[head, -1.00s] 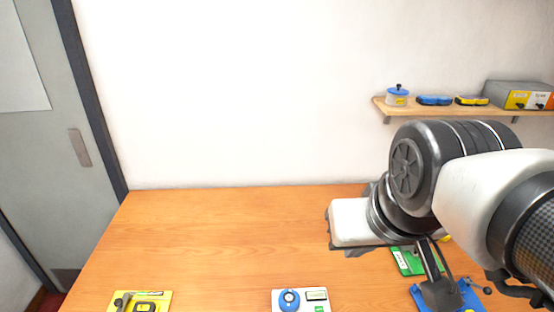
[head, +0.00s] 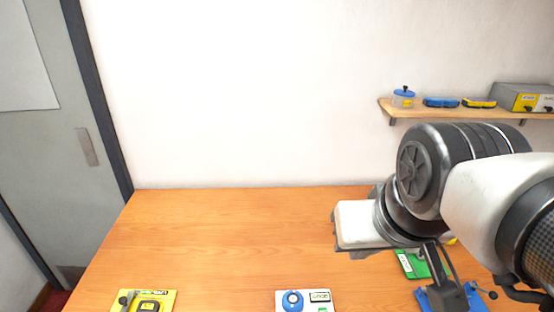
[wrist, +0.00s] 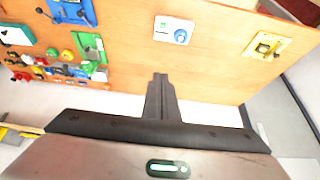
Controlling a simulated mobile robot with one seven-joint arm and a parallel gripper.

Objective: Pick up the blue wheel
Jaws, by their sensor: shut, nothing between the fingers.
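The blue wheel (head: 292,300) is a round blue disc on a small white panel (head: 319,296) at the bottom edge of the head view. The wheel also shows near the top of the wrist view (wrist: 181,36), with its panel (wrist: 163,27) flat on the wooden bench. My gripper (wrist: 160,77) is shut and empty in the wrist view. Its fingers are together, apart from the wheel, which appears beyond the tips. In the head view my arm is on the right, and the fingertips cannot be told clearly against the dark parts there.
A yellow device (head: 145,301) lies left of the panel. A blue device (head: 470,300) and a green one (head: 411,264) sit at right, partly behind my arm. The bench's left and middle (head: 230,235) are clear.

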